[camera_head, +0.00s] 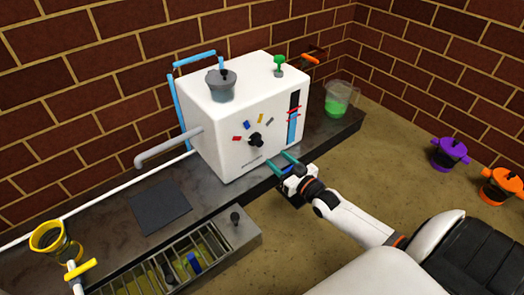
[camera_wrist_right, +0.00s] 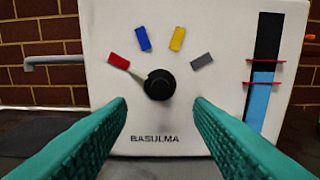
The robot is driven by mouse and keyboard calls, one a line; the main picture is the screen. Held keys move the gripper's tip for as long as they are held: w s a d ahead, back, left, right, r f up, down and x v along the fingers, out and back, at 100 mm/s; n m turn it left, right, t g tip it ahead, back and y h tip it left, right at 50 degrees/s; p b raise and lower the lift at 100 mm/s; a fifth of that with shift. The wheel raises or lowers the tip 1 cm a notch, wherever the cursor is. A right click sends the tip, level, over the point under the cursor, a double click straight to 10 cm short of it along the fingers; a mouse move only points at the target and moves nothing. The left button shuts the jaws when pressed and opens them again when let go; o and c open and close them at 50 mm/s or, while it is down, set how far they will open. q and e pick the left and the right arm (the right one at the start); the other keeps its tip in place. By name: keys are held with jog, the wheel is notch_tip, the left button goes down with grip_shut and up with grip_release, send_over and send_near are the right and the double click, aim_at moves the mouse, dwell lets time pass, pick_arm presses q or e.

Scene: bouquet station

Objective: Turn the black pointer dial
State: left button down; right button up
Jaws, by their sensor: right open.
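The black pointer dial (camera_head: 256,140) sits on the front face of a white machine (camera_head: 229,143). In the right wrist view the dial (camera_wrist_right: 160,84) is near the centre, with its pointer toward the red mark (camera_wrist_right: 118,61). Blue (camera_wrist_right: 143,38), yellow (camera_wrist_right: 177,38) and grey (camera_wrist_right: 201,61) marks arc above it. My right gripper (camera_head: 284,163) is open and empty in front of the machine, below and right of the dial in the head view. Its two green fingers frame the dial from the near side in the wrist view, apart from it. My left gripper is not in view.
A dark counter (camera_head: 100,228) carries the machine. A jug with green liquid (camera_head: 338,98) stands to its right and a yellow cup-like holder (camera_head: 50,240) at far left. A grated tray (camera_head: 190,262) is in front. Purple (camera_head: 449,153) and orange (camera_head: 502,186) pots sit on the floor.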

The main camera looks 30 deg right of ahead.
aim_at(261, 144)
jog(key=w+b, duration=0.1)
jog(key=w, duration=0.1)
jog(key=w+b, duration=0.1)
jog(key=w, duration=0.2)
jog(key=w+b, duration=0.2)
jog(key=shift+w+a+f, duration=0.2)
jog(key=shift+w+a, duration=0.05)
jog(key=shift+w, duration=0.15)
jog(key=shift+w+r+b, duration=0.1)
jog(key=shift+w+b, duration=0.25)
jog(key=shift+w, duration=0.2)
jog(key=shift+a, duration=0.1)
jog(key=shift+c, duration=0.6)
jog(key=c, duration=0.9)
